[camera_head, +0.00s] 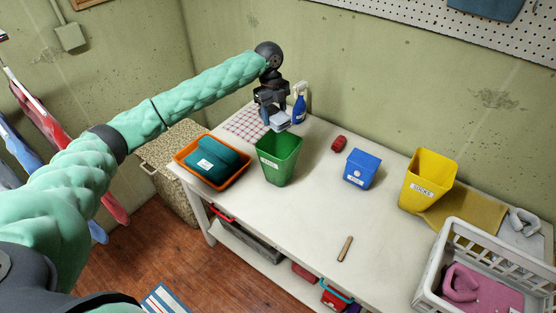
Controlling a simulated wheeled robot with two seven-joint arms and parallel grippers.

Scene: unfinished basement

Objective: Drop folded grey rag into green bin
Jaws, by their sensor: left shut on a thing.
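My left arm reaches in from the left over the white table. My left gripper (275,108) points down and is shut on the folded grey rag (281,121), a small pale grey bundle. It holds the rag just above the back rim of the green bin (281,167), as seen in the head view. I cannot tell whether the rag is directly over the opening. The green bin stands upright on the table with a white label on its front. The bottom of its inside is hidden. My right gripper is not in view.
An orange tray (183,156) with a teal folded cloth is left of the green bin. A blue spray bottle (299,103) stands behind. A small blue bin (360,169), yellow bin (428,180) and white basket (438,262) are rightward. The table's middle front is mostly clear.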

